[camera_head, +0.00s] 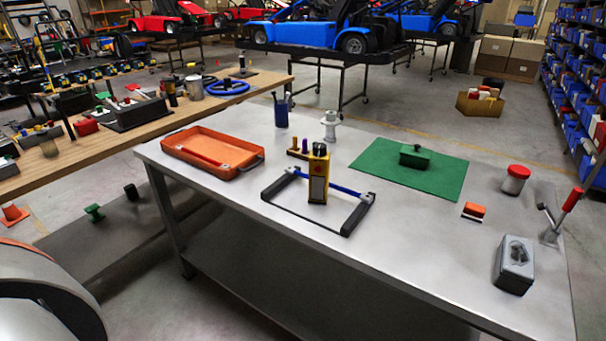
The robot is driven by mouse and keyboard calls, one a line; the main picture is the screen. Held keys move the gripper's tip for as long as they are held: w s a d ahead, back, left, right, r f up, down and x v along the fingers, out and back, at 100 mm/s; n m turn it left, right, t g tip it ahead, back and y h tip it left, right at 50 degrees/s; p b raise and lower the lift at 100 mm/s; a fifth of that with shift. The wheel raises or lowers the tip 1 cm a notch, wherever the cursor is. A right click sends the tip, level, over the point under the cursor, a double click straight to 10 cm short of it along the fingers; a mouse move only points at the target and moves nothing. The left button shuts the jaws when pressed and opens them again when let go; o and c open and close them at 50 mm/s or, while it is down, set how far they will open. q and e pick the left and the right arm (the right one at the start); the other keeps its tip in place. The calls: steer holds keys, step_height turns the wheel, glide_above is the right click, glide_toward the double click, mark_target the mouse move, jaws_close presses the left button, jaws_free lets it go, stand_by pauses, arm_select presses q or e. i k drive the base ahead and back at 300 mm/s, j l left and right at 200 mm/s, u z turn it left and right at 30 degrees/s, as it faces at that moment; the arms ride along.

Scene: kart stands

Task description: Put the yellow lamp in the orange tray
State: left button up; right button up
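The yellow lamp (318,182) stands upright near the middle of the grey metal table, with a black top and a dark panel on its front. It hides part of the blue bar of a black-framed tool (352,219) lying around its base; I cannot tell if they touch. The orange tray (225,148) lies to the left of the lamp, near the table's left end, with a dark handle at its right side. The tray looks empty, with bare table between it and the lamp. Neither of my grippers shows in this view.
Behind the lamp are small wooden pegs (297,146), a white fitting (329,126) and a blue cup (281,112). To the right are a green mat (440,178), a red-lidded jar (515,180), a grey box (514,265) and a red-handled lever (563,214). The front edge is clear.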

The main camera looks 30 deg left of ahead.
mark_target(220, 149)
steer(key=j, duration=0.65)
steer(key=i+j+u, duration=0.15)
steer(key=j, duration=0.55)
steer(key=i+j, duration=0.1)
steer(key=j, duration=0.55)
